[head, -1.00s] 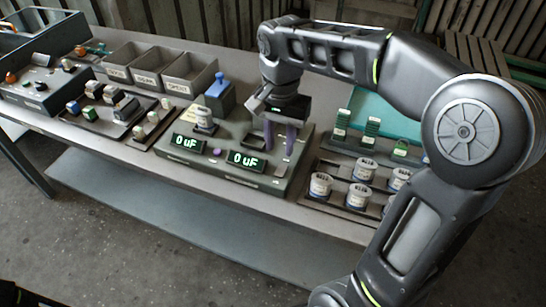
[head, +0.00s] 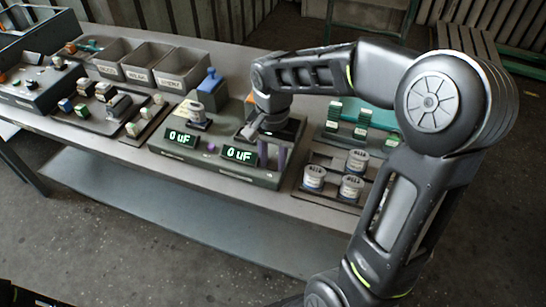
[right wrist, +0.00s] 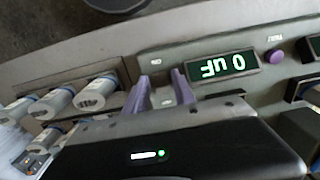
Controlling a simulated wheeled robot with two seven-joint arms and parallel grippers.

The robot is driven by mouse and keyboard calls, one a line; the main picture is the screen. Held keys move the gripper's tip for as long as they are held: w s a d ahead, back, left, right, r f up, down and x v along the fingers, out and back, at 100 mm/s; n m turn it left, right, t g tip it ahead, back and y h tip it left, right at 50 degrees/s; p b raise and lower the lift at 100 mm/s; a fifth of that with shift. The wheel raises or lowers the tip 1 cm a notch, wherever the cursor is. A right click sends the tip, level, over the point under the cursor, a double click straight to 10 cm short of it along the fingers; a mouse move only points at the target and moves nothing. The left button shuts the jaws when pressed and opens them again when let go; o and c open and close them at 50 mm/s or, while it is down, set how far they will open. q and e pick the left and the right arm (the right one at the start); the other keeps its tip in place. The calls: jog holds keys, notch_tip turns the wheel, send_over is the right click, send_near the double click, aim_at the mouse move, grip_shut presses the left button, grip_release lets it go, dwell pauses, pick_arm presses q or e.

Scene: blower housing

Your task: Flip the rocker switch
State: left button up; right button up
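The grey meter unit (head: 165,153) has two green displays, left (head: 181,138) and right (head: 239,155), both reading 0 uF. My right gripper (head: 272,156) is low over the unit's right end, just right of the right display. Its two purple fingers stand apart with nothing visible between them. In the right wrist view, the gripper (right wrist: 158,93) is over the panel beside the display (right wrist: 228,68), which appears upside down. I cannot make out the rocker switch clearly; the hand and fingers cover part of that panel. My left gripper is not in view.
Grey cylinders (head: 351,188) stand in a rack right of the unit, with green parts (head: 361,122) behind. A blue-handled block (head: 211,84), labelled bins (head: 145,66) and a dark control box (head: 40,85) are farther left. The table's front strip (head: 125,152) is clear.

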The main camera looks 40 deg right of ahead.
grip_shut()
dwell(0.4)
